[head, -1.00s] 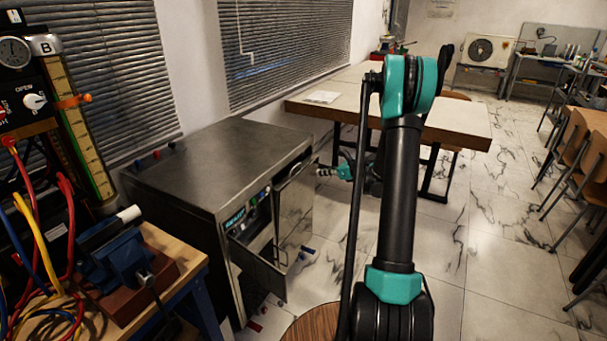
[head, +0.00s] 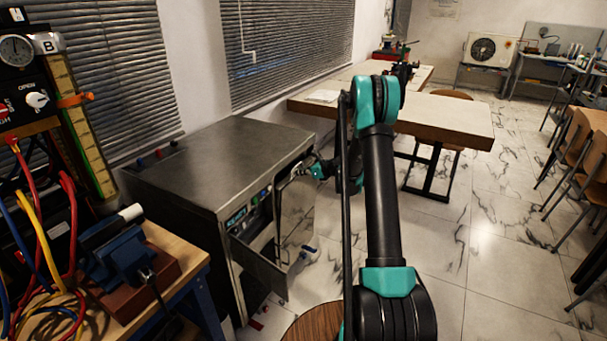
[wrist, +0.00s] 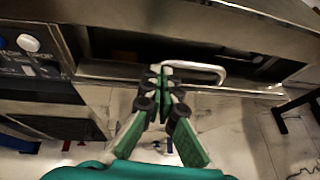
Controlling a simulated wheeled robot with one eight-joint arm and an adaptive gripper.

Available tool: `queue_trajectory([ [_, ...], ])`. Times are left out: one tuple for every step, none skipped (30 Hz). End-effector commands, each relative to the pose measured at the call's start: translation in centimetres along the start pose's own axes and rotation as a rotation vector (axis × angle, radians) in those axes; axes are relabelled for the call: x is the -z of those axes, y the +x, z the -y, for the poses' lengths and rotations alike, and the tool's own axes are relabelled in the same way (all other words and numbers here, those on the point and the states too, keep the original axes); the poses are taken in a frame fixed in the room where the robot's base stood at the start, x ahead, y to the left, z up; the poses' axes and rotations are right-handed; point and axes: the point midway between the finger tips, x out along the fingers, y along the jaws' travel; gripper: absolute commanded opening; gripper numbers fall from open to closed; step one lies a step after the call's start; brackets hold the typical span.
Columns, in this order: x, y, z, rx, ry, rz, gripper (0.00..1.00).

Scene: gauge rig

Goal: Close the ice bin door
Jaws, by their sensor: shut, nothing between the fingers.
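The grey metal ice machine (head: 215,160) stands at the middle left, with its front facing right. Its ice bin door shows as a narrow metal strip with a bar handle (wrist: 200,68) in the wrist view. A dark gap shows behind the strip, so the door stands partly open. My gripper (wrist: 165,75) is shut and empty, its fingertips at the left part of the handle. I cannot tell whether they touch it. In the head view my gripper (head: 300,171) is at the machine's upper front edge. The door's full angle is unclear there.
A lower panel (head: 260,268) juts from the machine's front. A workbench with a blue vise (head: 118,258) is at the left. A long table (head: 430,112) stands behind. Marble floor (head: 460,230) is open to the right, with chairs (head: 585,165) at the far right.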

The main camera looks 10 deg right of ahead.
Motion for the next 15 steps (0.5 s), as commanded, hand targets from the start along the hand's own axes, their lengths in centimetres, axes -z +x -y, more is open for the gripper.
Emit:
queue_trajectory([
  [0.0, 0.1, 0.0, 0.0, 0.0, 0.0, 0.0],
  [0.0, 0.1, 0.0, 0.0, 0.0, 0.0, 0.0],
  [0.0, 0.1, 0.0, 0.0, 0.0, 0.0, 0.0],
  [0.0, 0.1, 0.0, 0.0, 0.0, 0.0, 0.0],
  [0.0, 0.1, 0.0, 0.0, 0.0, 0.0, 0.0],
  [0.0, 0.1, 0.0, 0.0, 0.0, 0.0, 0.0],
  [0.0, 0.1, 0.0, 0.0, 0.0, 0.0, 0.0],
  [0.0, 0.1, 0.0, 0.0, 0.0, 0.0, 0.0],
  [-0.1, 0.1, 0.0, 0.0, 0.0, 0.0, 0.0],
  [-0.1, 0.2, 0.0, -0.001, 0.0, 0.0, 0.0],
  [-0.2, 0.3, -0.1, -0.001, 0.0, 0.0, 0.0],
  [-0.3, 0.6, -0.1, -0.002, -0.001, 0.0, 0.0],
  [-0.5, 1.0, -0.2, -0.003, -0.001, 0.0, 0.0],
  [-0.8, 1.4, -0.2, -0.003, -0.002, 0.0, 0.0],
  [-1.1, 2.0, -0.3, -0.003, -0.001, 0.0, 0.0],
])
